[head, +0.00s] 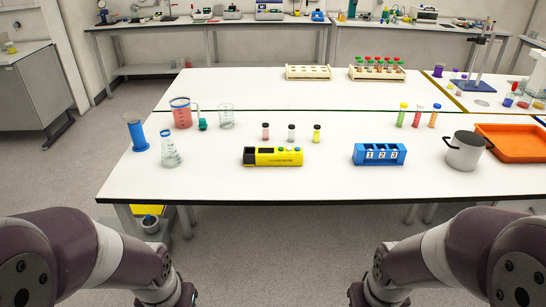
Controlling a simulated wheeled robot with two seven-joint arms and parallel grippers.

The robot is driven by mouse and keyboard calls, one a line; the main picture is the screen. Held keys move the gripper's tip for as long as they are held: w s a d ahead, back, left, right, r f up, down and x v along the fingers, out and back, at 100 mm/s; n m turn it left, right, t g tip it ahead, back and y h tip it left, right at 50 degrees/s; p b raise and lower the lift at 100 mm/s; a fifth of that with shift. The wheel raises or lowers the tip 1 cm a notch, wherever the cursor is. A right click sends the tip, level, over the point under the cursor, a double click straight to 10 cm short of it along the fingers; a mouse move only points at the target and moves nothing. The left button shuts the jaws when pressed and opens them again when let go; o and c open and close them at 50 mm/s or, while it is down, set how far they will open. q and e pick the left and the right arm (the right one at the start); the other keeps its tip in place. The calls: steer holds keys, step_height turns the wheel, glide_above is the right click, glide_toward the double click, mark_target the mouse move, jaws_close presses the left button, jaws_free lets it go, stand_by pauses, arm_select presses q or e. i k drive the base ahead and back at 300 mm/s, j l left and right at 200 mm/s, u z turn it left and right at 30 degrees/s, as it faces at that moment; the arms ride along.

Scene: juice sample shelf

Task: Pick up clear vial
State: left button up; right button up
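The clear vial (291,132) is a small upright vial with a dark cap on the white table (210,180). It is the middle one of three small vials. A vial with reddish contents (265,132) stands to its left and a yellow vial (317,134) to its right, each apart from it. Both my arms come in at the bottom corners, in front of the table and far from the vials. The fingers of both grippers are below the picture's edge.
A yellow-and-black device (273,157) lies just in front of the vials. A blue numbered rack (379,154) and a metal pot (464,152) stand to the right, beside an orange tray (515,153). Beakers, a flask (170,150) and a blue cylinder (138,136) stand left.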

mark_target(291, 131)
steer(key=i+z, duration=0.15)
steer(key=i, duration=0.45)
steer(key=i+z, duration=0.1)
steer(key=i, duration=0.55)
steer(key=i+z, duration=0.15)
steer(key=i, duration=0.45)
steer(key=i+j+z, duration=0.15)
steer(key=i, duration=0.45)
steer(key=j, duration=0.1)
